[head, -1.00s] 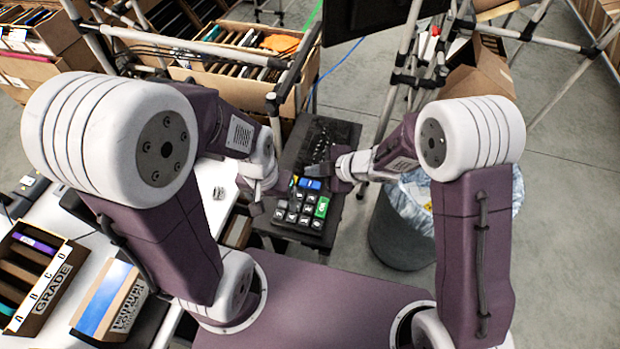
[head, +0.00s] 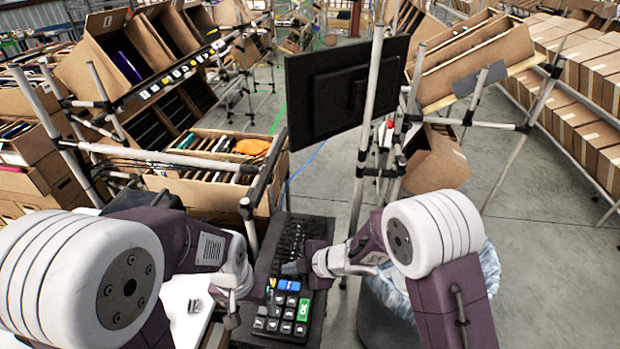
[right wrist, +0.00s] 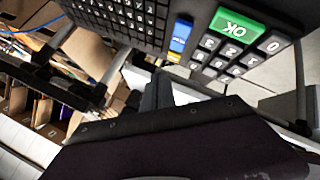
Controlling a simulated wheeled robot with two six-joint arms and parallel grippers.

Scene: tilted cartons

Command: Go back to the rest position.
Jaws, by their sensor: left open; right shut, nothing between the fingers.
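My left gripper (head: 235,303) is low in the head view, just left of a black keypad (head: 287,312) with blue and green keys. Its jaws are open and nothing shows between them. My right gripper (head: 296,268) is shut and empty, above the keypad's far end and the dark keyboard (head: 297,236). Both arms reach inward toward the keyboard from either side. In the right wrist view, the keypad with its green OK key (right wrist: 238,24) lies beyond my right gripper (right wrist: 160,95); the fingertips are hard to make out there.
A black monitor (head: 340,90) stands behind the keyboard on a pole frame. A carton of files (head: 215,185) is at the left, with tilted cartons (head: 130,60) behind. A bin with a clear liner (head: 385,320) is beside my right arm. Grey floor (head: 545,270) is open at the right.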

